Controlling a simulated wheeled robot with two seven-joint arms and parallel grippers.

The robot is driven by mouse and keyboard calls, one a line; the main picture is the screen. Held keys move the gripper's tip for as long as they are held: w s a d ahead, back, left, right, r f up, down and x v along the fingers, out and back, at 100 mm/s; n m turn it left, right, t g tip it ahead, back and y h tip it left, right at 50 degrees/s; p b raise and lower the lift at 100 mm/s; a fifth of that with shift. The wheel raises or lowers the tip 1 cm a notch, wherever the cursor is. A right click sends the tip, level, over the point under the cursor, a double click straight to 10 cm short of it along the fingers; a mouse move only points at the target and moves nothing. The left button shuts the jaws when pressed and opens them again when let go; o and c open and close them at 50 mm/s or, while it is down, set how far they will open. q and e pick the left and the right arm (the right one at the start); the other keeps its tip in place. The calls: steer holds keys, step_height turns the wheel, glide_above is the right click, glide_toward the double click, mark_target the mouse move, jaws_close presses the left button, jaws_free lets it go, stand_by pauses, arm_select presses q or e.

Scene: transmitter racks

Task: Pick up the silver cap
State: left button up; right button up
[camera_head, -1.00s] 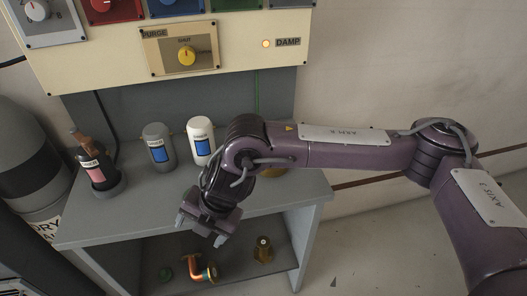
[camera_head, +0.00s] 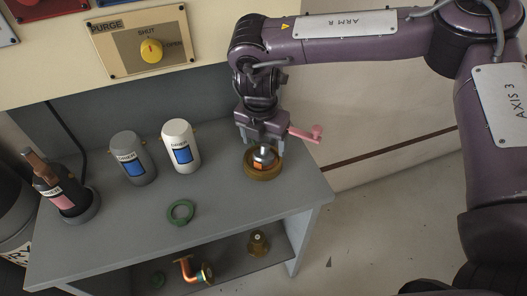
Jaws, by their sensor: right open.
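A silver cap (camera_head: 264,158) with an orange patch sits in a round brown dish (camera_head: 263,174) at the right end of the grey bench top. My right gripper (camera_head: 261,146) points down directly over it, open, with its fingertips at either side of the cap's top. The fingers partly hide the cap, and I cannot tell whether they touch it. My left gripper is not in view.
A pink-red handle (camera_head: 304,133) sticks out just right of my right gripper. A green ring (camera_head: 180,212), a white canister (camera_head: 181,148), a grey canister (camera_head: 133,158) and a dark bottle (camera_head: 60,188) stand or lie on the bench (camera_head: 225,205). Brass and copper fittings lie on the lower shelf.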

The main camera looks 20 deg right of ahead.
mark_target(264, 147)
steer(key=f, duration=0.2)
steer(key=shift+w+d+f, duration=0.1)
steer(key=shift+w+f, duration=0.15)
steer(key=shift+f, duration=0.45)
steer(key=c, duration=1.2)
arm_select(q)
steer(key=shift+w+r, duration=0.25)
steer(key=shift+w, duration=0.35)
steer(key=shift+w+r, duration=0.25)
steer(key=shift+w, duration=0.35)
arm_select(e)
steer(key=shift+r, duration=0.15)
